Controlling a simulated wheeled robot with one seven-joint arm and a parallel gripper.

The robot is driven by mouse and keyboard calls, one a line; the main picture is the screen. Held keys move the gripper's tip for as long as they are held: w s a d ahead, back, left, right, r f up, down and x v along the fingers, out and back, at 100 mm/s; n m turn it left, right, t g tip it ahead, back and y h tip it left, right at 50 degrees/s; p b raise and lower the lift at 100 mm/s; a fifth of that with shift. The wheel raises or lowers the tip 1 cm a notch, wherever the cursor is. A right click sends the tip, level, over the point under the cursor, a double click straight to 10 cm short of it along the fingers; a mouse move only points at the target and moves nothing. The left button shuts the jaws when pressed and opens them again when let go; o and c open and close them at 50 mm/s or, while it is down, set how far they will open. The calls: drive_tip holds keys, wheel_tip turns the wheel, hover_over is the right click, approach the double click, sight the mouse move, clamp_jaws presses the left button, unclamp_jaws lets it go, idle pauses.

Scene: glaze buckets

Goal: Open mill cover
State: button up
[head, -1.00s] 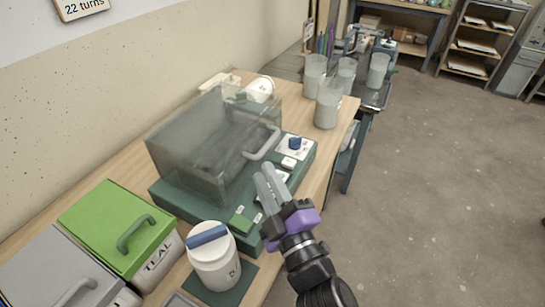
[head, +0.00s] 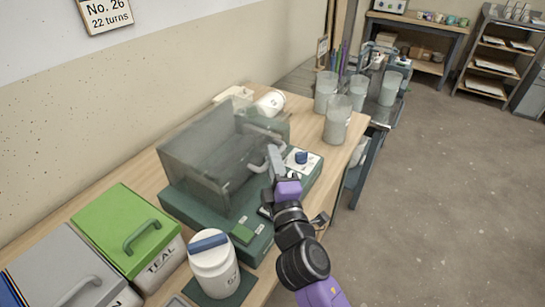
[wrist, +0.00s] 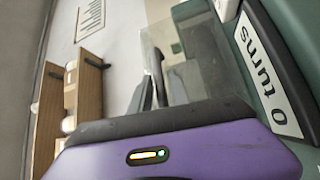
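The mill has a dark green base (head: 220,228) on the wooden bench. Its clear, smoky box cover (head: 195,158) sits over the base, with a grey bar handle (head: 258,166) on its right-hand front side. My gripper (head: 275,158) is at the handle's upper end, its pale fingers overlapping it. Whether the fingers touch or enclose the handle is not clear, nor is the gap between them. In the wrist view, my gripper's purple body fills the bottom, the clear cover (wrist: 180,45) stands beyond, and a "0 turns" label (wrist: 270,75) shows on the right.
A control panel with a blue knob (head: 301,158) is right of the handle. A white jar with a blue-grey bar (head: 214,268) and a green TEAL bin (head: 125,235) stand at the front left. Several translucent beakers (head: 338,120) stand behind. Open floor lies to the right.

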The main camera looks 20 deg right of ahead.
drive_tip(key=shift+w, duration=0.15)
clamp_jaws()
idle(1.4)
